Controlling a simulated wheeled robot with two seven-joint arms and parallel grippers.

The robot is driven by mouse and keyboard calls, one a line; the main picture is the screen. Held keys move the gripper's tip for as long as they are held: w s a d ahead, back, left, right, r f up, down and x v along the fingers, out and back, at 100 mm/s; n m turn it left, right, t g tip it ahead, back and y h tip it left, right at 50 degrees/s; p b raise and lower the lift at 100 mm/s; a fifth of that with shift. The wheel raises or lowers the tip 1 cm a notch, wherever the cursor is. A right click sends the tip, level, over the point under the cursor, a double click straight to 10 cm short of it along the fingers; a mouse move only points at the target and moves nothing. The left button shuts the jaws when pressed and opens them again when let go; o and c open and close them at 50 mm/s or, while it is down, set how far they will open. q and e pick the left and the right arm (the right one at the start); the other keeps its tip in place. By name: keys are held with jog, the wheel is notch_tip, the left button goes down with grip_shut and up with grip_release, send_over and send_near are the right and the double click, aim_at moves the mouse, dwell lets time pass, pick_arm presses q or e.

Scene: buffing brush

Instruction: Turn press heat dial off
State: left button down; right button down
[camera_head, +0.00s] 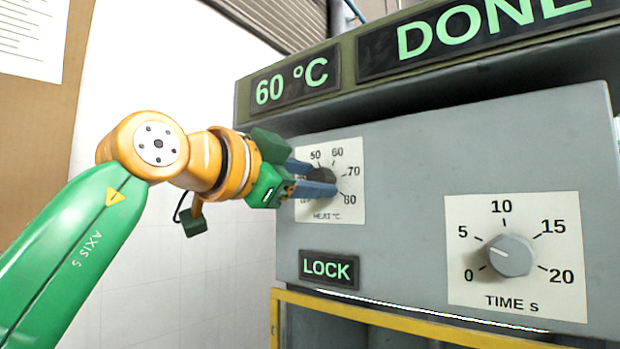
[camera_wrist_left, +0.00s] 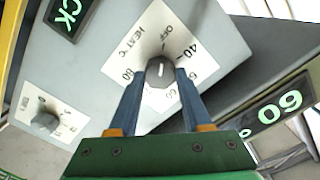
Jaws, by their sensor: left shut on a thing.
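The heat dial (camera_head: 323,176) is a dark round knob on a white HEAT °C plate (camera_head: 354,151) on the grey press front. My left gripper (camera_head: 316,181) comes in from the left with its blue fingers on either side of the dial. In the left wrist view the dial (camera_wrist_left: 161,72) sits between the two fingertips, and a short white mark shows on its face. OFF and the numbers ring it there. The mark's exact setting is hard to read. The temperature display (camera_head: 290,83) reads 60 °C. My right gripper is not in view.
The time dial (camera_head: 511,255) is to the right on its own plate, its mark near the low end. A yellow frame (camera_head: 400,318) runs under the panel.

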pick_arm(q)
jog(key=shift+r, duration=0.1)
jog(key=shift+c, duration=1.7)
grip_release()
jog(key=b+v, duration=0.4)
jog(key=v, duration=0.3)
